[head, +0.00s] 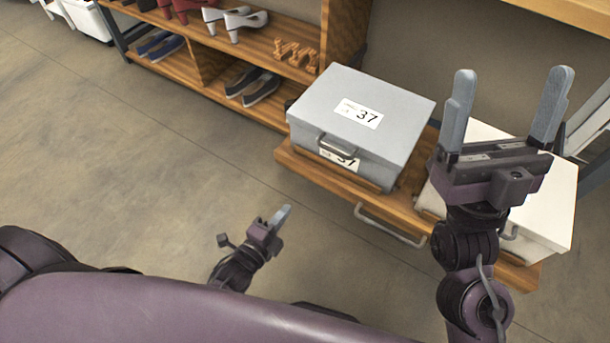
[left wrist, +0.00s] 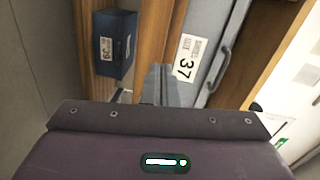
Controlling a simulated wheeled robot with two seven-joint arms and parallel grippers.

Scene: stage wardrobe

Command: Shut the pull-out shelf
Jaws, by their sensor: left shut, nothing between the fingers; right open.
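The pull-out shelf (head: 403,208) is a wooden board standing out from the rack, with a metal bar handle (head: 388,226) on its front. A grey lidded box (head: 395,105) labelled 37 and a white box (head: 558,190) sit on it. My left gripper (head: 284,214) is shut and empty, low over the floor, in front of the shelf's left part and apart from it. In the left wrist view its closed fingers (left wrist: 157,84) show before the grey box (left wrist: 207,45). My right gripper (head: 507,105) is open and empty, held high, hiding part of the white box.
A dark blue box (left wrist: 115,45) shows in the left wrist view. White bins (head: 85,18) stand far left. The floor (head: 120,150) at left is clear.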

